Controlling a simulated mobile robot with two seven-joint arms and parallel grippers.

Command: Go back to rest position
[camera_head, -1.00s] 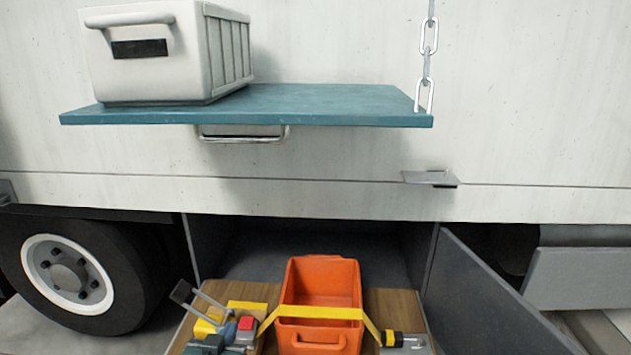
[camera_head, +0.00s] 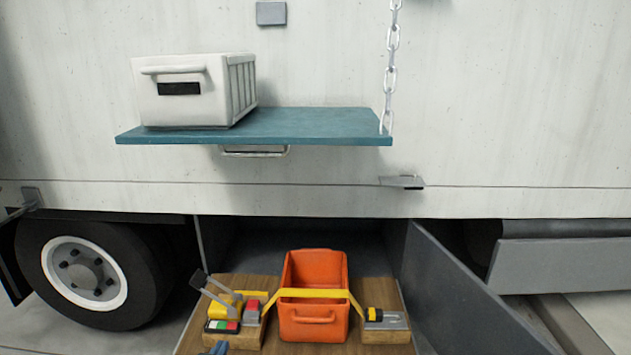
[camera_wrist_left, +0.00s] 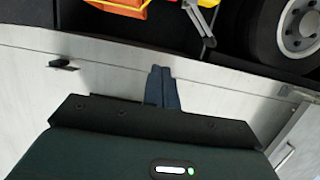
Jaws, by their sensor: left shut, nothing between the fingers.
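My left gripper (camera_head: 218,348) shows only as a blue-grey tip at the bottom edge of the head view, in front of the wooden drawer board. In the left wrist view its two fingers (camera_wrist_left: 161,88) are together with nothing between them. They are apart from the orange bin and the tools. The rest of my left arm is out of the head view. My right gripper is in neither view.
An orange bin (camera_head: 313,325) under a yellow strap sits on the wooden pull-out board (camera_head: 260,283), with tools on both sides. An open grey door (camera_head: 465,290) stands at right. Above, a teal shelf (camera_head: 320,127) on a chain (camera_head: 391,60) bears a white crate (camera_head: 180,105).

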